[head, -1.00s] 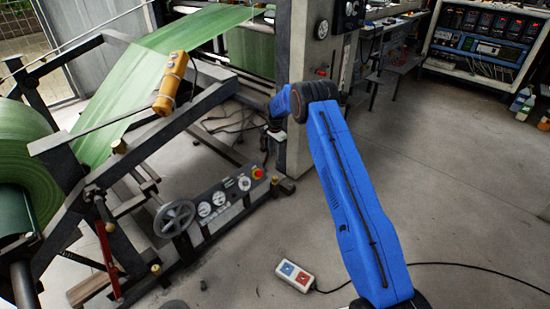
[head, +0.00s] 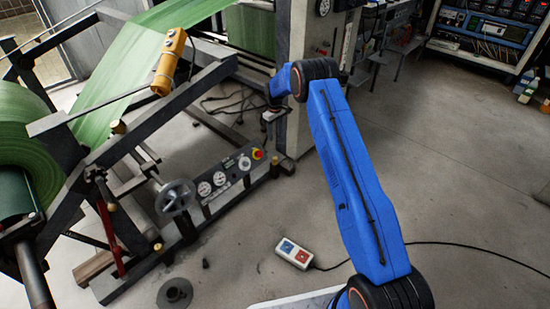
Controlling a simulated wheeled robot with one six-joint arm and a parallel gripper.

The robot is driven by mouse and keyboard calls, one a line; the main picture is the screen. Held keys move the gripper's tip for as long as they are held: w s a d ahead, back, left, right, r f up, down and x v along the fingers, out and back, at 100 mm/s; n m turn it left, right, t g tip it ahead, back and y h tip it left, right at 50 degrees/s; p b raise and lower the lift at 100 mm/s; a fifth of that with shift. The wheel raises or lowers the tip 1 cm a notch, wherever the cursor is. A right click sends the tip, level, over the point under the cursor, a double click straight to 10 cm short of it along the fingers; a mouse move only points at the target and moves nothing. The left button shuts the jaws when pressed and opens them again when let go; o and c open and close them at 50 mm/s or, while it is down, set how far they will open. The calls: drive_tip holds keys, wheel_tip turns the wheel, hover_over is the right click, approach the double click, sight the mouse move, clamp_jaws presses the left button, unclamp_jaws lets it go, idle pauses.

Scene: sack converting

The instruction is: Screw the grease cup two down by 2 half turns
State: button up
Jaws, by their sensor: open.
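Small brass-coloured fittings that look like grease cups sit on the dark unwind stand at the left. One (head: 117,127) is on the upper sloping beam. Another (head: 157,246) is low on the stand, left of the handwheel. I see no numbers, so I cannot tell which is cup two. My gripper (head: 270,128) points down at the end of my blue arm, in front of the grey column. It is open, small in the view, with its fingertips hard to make out. It is well right of these brass fittings and apart from them.
A handwheel (head: 175,197) and gauge panel (head: 220,181) with a red button stand on the low frame. A yellow control box (head: 168,62) hangs above. A two-button pendant (head: 295,253) and a grey round piece (head: 175,293) lie on the floor. Open floor lies at right.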

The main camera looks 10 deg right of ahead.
drive_tip(key=n, duration=1.7)
approach(275, 158)
wheel_tip(275, 158, down, 9)
drive_tip(key=shift+r, duration=0.1)
drive_tip(key=c, duration=1.1)
drive_tip(key=shift+m, duration=0.4)
